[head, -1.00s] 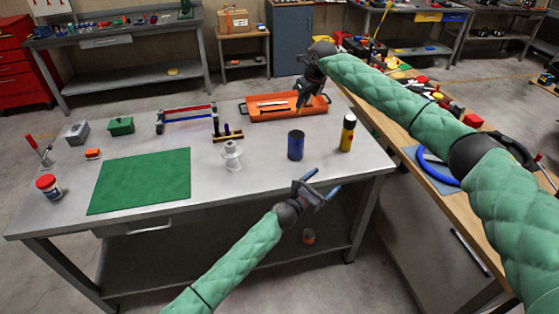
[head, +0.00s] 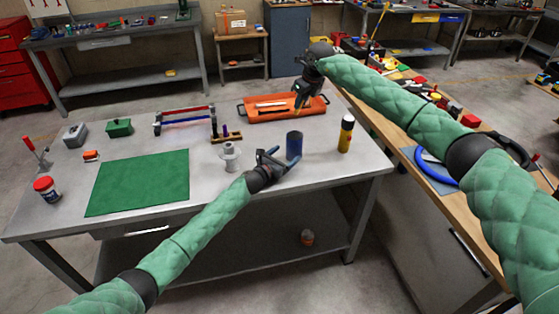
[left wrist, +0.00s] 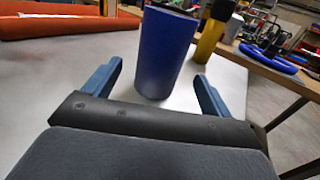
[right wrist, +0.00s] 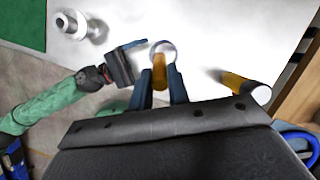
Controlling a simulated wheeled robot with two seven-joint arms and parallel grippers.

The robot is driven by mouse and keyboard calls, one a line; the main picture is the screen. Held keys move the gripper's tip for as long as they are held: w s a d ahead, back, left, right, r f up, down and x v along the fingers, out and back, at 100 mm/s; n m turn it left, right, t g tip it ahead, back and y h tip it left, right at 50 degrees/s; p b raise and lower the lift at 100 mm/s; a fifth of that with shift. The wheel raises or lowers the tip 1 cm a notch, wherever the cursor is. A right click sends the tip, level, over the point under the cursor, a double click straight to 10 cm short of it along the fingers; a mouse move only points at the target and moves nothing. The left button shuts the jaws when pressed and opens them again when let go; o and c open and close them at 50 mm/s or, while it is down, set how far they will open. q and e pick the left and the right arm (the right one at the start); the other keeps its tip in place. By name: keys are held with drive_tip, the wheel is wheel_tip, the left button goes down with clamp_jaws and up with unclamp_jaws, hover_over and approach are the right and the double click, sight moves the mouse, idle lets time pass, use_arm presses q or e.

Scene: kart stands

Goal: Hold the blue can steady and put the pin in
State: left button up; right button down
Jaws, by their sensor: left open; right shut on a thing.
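The blue can (head: 294,146) stands upright on the grey workbench. My left gripper (head: 284,158) is open just in front of it. In the left wrist view the can (left wrist: 164,55) stands between and ahead of the two spread blue fingers, with a visible gap on each side. My right gripper (head: 301,104) is above the bench behind the can, pointing down. In the right wrist view it is shut on an amber pin (right wrist: 160,72), which overlaps the can's round rim (right wrist: 164,44). I cannot tell how high the pin is above the can.
A yellow bottle with a dark band (head: 345,134) stands right of the can. A white spool-like piece (head: 230,157) stands left of it. Behind are an orange tray (head: 262,117) and a small wooden peg holder (head: 226,137). A green mat (head: 138,182) lies at the left.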

sight(297, 146)
use_arm(q)
drive_tip(key=x, duration=0.8)
drive_tip(key=c, duration=1.1)
use_arm(e)
wheel_tip(297, 146, down, 13)
idle(1.4)
drive_tip(key=c, duration=1.3)
unclamp_jaws()
drive_tip(key=shift+o, duration=0.2)
drive_tip(key=v, duration=1.2)
